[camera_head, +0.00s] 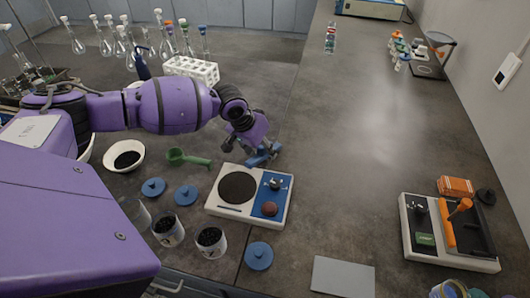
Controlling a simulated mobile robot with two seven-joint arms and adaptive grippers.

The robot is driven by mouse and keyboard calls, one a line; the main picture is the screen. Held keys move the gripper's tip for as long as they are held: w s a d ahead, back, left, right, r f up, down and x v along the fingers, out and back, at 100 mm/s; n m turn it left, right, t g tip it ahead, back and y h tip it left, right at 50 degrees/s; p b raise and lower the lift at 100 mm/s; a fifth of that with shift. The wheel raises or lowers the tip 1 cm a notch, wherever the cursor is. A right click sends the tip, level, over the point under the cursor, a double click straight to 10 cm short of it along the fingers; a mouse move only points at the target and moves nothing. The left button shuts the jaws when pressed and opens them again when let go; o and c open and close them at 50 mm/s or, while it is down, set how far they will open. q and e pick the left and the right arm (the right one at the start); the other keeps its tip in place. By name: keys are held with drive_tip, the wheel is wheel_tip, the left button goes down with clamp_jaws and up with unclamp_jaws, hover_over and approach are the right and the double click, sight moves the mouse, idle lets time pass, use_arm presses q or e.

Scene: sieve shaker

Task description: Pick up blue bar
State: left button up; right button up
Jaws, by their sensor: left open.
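A blue piece (264,155), which looks like the blue bar, lies on the dark table just behind the white and blue device (226,208). My left gripper (250,148) is open and low beside the blue piece, at its left and far side. The dark fingers and the wrist partly cover the blue piece. I cannot tell whether the fingers touch it. My right gripper is out of view.
A green scoop (188,158), blue lids (258,256) and jars of dark grains (211,241) lie around the device. A white tube rack (192,70) stands behind my arm. An orange-barred device (430,262) stands at right. The table's right middle is clear.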

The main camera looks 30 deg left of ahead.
use_arm(q)
drive_tip(key=shift+x, duration=0.8)
drive_tip(key=shift+a, duration=0.1)
clamp_jaws()
